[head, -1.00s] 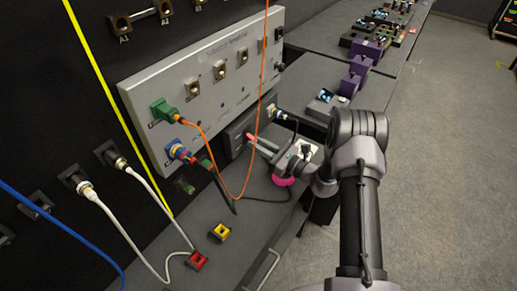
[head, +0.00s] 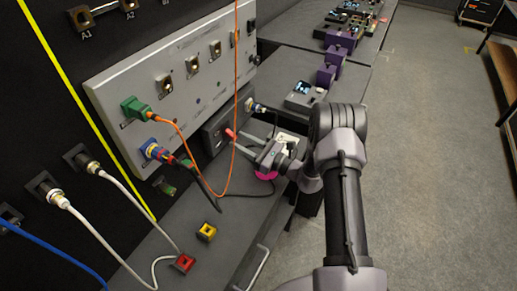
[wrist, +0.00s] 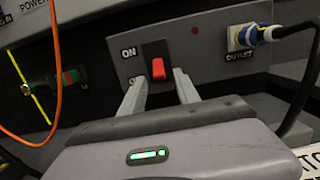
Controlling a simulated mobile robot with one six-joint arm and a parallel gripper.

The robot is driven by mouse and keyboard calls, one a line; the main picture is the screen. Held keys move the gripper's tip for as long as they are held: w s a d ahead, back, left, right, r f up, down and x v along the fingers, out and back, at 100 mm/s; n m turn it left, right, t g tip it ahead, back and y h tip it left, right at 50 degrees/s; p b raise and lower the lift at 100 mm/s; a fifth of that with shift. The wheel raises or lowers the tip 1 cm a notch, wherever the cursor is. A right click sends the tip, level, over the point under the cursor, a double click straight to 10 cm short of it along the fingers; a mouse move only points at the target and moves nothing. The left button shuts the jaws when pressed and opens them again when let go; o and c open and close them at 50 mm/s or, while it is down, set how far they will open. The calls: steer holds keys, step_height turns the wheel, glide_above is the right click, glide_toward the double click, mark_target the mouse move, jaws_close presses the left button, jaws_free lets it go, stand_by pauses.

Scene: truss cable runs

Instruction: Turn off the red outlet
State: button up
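A dark outlet box (head: 213,137) stands at the foot of the grey panel. In the wrist view its face (wrist: 215,68) carries a red switch lever (wrist: 158,68) in a black slot, with "ON" printed to the left. A blue and white plug (wrist: 245,36) with a black cable sits in the socket marked "OUTLET" at the right. My gripper (wrist: 160,80) is open and empty, its fingers reaching toward the box on either side of the lever. I cannot tell whether they touch it. The gripper (head: 243,142) also shows in the head view, in front of the box.
The grey panel (head: 180,75) holds a green plug (head: 136,108) and a blue plug (head: 157,152). An orange cable (head: 236,90) hangs close to the gripper's left. A yellow block (head: 206,231) and a red block (head: 184,263) lie on the bench.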

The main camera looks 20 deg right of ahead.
steer(key=p+v, duration=0.2)
steer(key=v, duration=1.4)
steer(key=shift+p, duration=0.4)
steer(key=shift+a+r, duration=0.1)
steer(key=shift+r, duration=0.05)
steer(key=s+a+r+n+g, duration=0.4)
steer(key=a+r+n+g, duration=0.2)
steer(key=a+r, duration=0.15)
steer(key=s+a+r+n+g, duration=0.4)
steer(key=a+r+n+g, duration=0.3)
steer(key=r, duration=0.2)
steer(key=s+r+n+t+h, duration=0.2)
steer(key=s+r+n+h, duration=0.2)
steer(key=s, duration=0.4)
steer(key=s+d+r+n+t+h, duration=0.1)
steer(key=s+r+n+t+h, duration=0.1)
steer(key=s+r+n+h, duration=0.3)
steer(key=s+h, duration=0.3)
steer(key=shift+r+n+t, duration=0.3)
steer(key=shift+r+t, duration=0.05)
steer(key=shift+t, duration=0.05)
